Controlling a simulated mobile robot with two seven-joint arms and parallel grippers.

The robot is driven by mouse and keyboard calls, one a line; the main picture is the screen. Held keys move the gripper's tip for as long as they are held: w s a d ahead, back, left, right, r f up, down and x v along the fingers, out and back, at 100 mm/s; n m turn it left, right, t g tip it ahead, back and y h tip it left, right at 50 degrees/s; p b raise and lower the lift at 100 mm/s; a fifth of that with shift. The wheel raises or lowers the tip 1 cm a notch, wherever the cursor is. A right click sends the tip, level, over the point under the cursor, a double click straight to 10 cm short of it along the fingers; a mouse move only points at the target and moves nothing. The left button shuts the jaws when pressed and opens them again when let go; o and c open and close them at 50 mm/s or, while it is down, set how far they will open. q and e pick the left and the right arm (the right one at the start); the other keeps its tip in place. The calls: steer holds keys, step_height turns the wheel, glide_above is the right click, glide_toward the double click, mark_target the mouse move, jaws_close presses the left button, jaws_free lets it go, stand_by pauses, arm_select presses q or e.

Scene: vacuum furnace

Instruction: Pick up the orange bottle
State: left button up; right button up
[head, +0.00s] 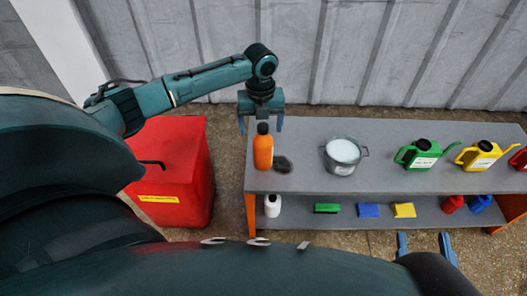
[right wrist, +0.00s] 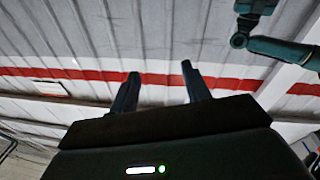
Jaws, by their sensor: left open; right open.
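The orange bottle (head: 263,152) with a black cap stands upright near the left end of the grey table top in the head view. My left gripper (head: 261,124) is open and points down above the bottle, its two blue fingers to either side of the cap in the picture. I cannot tell whether the fingers touch it or how high they are above it. My right gripper (head: 426,244) is open and empty at the bottom of the head view, in front of the table. Its fingers also show in the right wrist view (right wrist: 160,88), with nothing between them.
A dark round object (head: 283,164) lies beside the bottle. A pot (head: 344,168), a green can (head: 417,163) and a yellow can (head: 480,161) stand to the right. A lower shelf (head: 340,213) holds small items. A red bin (head: 182,185) stands left of the table.

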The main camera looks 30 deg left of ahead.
mark_target(263, 139)
arm_select(q)
steer(key=f+b, duration=0.1)
steer(key=f, duration=0.1)
steer(key=f+b, duration=0.1)
steer(key=f, duration=0.2)
steer(key=shift+d+f+b, duration=0.25)
steer(key=shift+f+b, duration=0.05)
steer(key=shift+b, duration=0.1)
steer(key=shift+r, duration=0.1)
steer(key=c, duration=1.3)
